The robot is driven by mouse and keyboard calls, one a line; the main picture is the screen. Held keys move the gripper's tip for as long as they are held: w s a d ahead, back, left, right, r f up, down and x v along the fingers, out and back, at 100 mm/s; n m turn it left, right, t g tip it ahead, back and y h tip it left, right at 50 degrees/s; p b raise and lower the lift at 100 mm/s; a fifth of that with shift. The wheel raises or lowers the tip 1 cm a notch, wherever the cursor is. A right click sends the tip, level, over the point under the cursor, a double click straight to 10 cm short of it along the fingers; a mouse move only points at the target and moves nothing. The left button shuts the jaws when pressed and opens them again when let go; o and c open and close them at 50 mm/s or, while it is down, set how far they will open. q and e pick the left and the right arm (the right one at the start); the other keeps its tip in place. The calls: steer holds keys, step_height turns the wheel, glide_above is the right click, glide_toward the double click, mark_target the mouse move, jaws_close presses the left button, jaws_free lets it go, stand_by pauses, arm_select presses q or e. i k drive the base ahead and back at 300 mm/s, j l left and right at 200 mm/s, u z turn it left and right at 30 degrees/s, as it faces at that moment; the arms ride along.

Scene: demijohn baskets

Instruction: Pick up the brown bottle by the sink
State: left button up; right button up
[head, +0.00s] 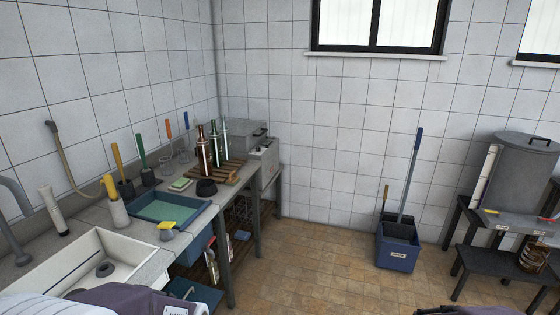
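A brown bottle (202,152) stands upright on a wooden slatted rack (213,177) at the far end of the counter. Neither of my grippers shows in the head view. Only parts that look like my arms show at the bottom edge.
A blue basin (166,208) of greenish water, a dark bowl (206,188) and several brushes stand between sink and rack. A grey metal box (249,136) is behind the rack. A blue mop bucket (397,250) stands on the tiled floor; the central floor is clear.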

mark_target(205, 159)
steer(key=i+u, duration=0.25)
steer(key=i, duration=0.2)
steer(key=i+l+u, duration=0.2)
steer(key=i, duration=0.2)
steer(key=i+l+u, duration=0.25)
steer(key=i, duration=0.2)
steer(key=i+l+u, duration=0.25)
steer(key=i, duration=0.15)
